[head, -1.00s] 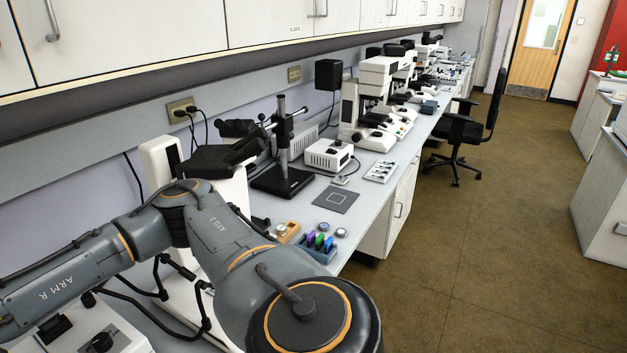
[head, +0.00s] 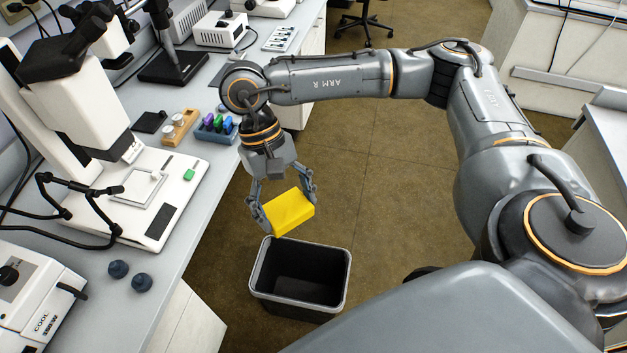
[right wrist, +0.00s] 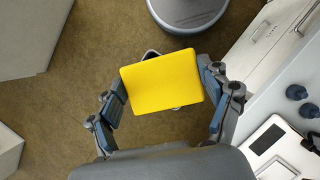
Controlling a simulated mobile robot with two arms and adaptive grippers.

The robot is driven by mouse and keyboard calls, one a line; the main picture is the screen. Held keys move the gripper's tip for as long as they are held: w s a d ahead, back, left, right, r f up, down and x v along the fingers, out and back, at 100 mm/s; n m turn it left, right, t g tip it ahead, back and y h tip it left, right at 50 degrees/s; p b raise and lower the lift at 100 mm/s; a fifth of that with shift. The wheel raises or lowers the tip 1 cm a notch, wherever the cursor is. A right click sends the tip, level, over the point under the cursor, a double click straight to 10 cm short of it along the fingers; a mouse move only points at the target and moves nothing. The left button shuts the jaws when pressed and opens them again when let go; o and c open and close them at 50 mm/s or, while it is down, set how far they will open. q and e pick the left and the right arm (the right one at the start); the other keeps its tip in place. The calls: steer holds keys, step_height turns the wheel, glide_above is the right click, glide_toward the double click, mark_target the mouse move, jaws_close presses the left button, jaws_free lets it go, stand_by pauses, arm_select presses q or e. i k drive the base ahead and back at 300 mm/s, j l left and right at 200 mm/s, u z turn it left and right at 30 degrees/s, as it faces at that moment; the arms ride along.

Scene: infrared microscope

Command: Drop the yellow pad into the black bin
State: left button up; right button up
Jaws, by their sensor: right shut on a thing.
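My right gripper (head: 287,207) is shut on the yellow pad (head: 289,212), with one finger at each side of it. The pad is held in the air past the bench edge, tilted a little. The black bin (head: 262,284) stands on the floor below, open at the top and empty as far as I see. In the head view the pad shows just above the bin's far rim. In the right wrist view the pad (right wrist: 162,81) sits between the fingers and covers most of what lies under it; a bit of pale rim shows behind it. My left gripper is not in view.
The bench (head: 188,237) runs along the left with a white microscope (head: 150,190), two dark knobs (head: 119,269) and a blue rack (head: 214,131) on it. Brown floor (head: 375,180) is clear right of the bin. White cabinets (head: 550,50) stand at the upper right.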

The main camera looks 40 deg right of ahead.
mark_target(307, 296)
steer(key=k+l+z, duration=0.2)
steer(key=k+l, duration=0.8)
steer(key=l, duration=0.15)
steer(key=i+j+u, duration=0.1)
steer(key=i, duration=0.45)
steer(key=i+j+u, duration=0.15)
steer(key=i, duration=0.45)
